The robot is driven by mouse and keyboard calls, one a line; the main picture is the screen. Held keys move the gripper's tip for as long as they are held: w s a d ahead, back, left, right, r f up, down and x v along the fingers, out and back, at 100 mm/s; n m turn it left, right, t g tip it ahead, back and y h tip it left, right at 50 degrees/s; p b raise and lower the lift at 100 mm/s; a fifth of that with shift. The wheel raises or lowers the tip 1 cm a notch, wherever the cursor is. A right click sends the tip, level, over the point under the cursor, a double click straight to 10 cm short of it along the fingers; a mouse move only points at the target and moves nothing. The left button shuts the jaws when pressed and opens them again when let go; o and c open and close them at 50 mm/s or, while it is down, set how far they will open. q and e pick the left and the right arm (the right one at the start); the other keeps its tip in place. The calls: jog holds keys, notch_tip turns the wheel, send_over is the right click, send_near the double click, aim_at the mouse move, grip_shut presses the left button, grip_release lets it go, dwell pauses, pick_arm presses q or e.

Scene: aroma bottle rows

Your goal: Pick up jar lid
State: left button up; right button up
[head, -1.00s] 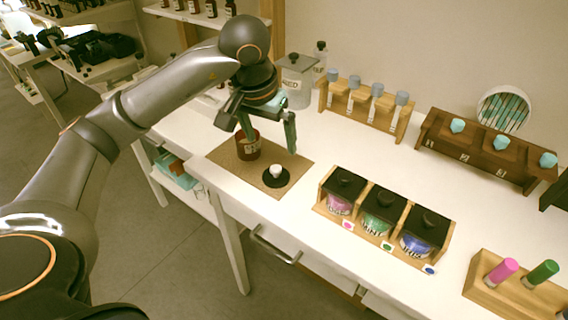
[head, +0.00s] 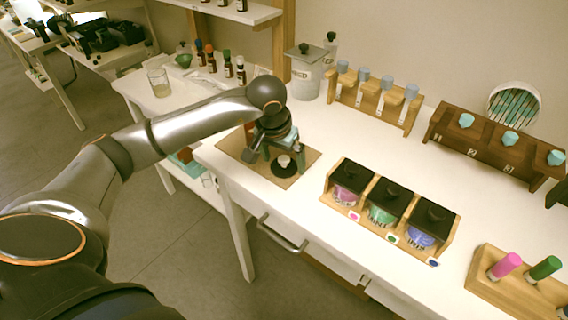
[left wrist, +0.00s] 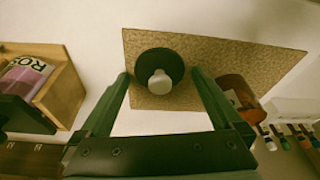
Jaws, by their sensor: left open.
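The jar lid (head: 285,168) is a round black disc with a pale knob, lying flat on a tan mat (head: 312,158). In the left wrist view the lid (left wrist: 174,60) shows between and beyond my finger tips, its knob facing the camera. My left gripper (head: 282,155) is open and empty, low over the lid, with one finger on each side. I cannot tell whether the fingers touch it. The amber jar (left wrist: 232,86) stands on the mat beside the right finger in the left wrist view; my arm mostly hides it in the head view. My right gripper is not in view.
A wooden rack with three black-lidded jars (head: 391,208) stands right of the mat. Behind are a rack of grey-topped vials (head: 372,100), a large lidded canister (head: 305,75) and small bottles (head: 227,65). The white tabletop between the racks is clear.

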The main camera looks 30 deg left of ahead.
pick_arm(q)
jog(key=shift+c, duration=0.2)
jog(key=c, duration=1.1)
jog(key=shift+r, duration=0.1)
jog(key=shift+c, duration=0.2)
